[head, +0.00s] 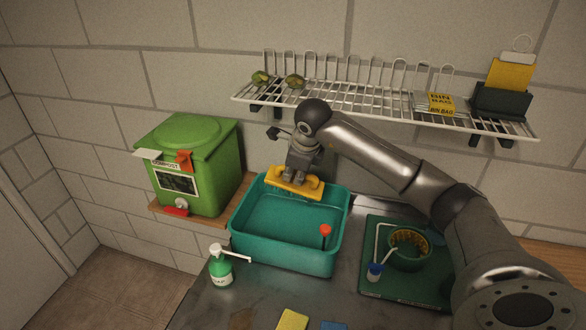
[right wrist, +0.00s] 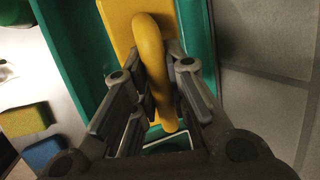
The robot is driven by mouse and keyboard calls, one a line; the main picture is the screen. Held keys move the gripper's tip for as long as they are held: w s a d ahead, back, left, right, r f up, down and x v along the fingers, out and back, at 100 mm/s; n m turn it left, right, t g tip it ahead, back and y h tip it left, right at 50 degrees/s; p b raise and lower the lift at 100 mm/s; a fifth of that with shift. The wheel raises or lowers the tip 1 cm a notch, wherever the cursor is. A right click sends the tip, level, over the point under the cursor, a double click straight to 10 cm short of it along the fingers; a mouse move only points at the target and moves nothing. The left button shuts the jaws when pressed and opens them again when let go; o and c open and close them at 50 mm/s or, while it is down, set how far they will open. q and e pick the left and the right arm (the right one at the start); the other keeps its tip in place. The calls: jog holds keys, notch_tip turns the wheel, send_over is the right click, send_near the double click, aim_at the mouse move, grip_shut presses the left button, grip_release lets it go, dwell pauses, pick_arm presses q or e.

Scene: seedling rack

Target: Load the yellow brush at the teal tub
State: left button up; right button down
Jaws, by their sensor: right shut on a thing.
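The yellow brush (head: 295,183) is a flat yellow block with a curved handle. My right gripper (head: 298,168) is shut on its handle and holds it over the far side of the teal tub (head: 286,262). In the right wrist view the yellow handle (right wrist: 149,60) runs between the two fingers of the right gripper (right wrist: 158,95). The tub's wall (right wrist: 75,62) shows beside it. I cannot tell whether the bristles touch the tub's contents. A red-topped stick (head: 325,230) stands at the tub's right front. My left gripper is not in view.
A green compost bin (head: 190,165) stands left of the tub. A green soap pump bottle (head: 220,268) is at the tub's front left. A wire rack (head: 370,98) hangs above. Sponges (head: 292,320) lie in front.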

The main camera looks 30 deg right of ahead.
aim_at(294, 185)
jog(key=shift+b+x, duration=0.45)
jog(key=shift+x, duration=0.75)
notch_tip(294, 185, down, 3)
jog(key=shift+s+r+b, duration=0.1)
jog(key=shift+b, duration=0.75)
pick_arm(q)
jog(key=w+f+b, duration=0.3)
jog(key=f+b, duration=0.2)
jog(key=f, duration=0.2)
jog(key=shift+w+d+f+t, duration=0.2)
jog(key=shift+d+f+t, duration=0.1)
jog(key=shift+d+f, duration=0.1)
pick_arm(e)
notch_tip(294, 185, down, 6)
jog(key=shift+r, duration=0.15)
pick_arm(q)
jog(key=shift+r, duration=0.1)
pick_arm(e)
jog(key=shift+r+p, duration=1.4)
jog(key=shift+r, duration=0.8)
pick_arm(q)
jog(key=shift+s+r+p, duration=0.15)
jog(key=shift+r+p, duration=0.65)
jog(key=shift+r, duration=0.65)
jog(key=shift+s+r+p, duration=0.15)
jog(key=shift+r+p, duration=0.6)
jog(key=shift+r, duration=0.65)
pick_arm(e)
jog(key=shift+r, duration=2.7)
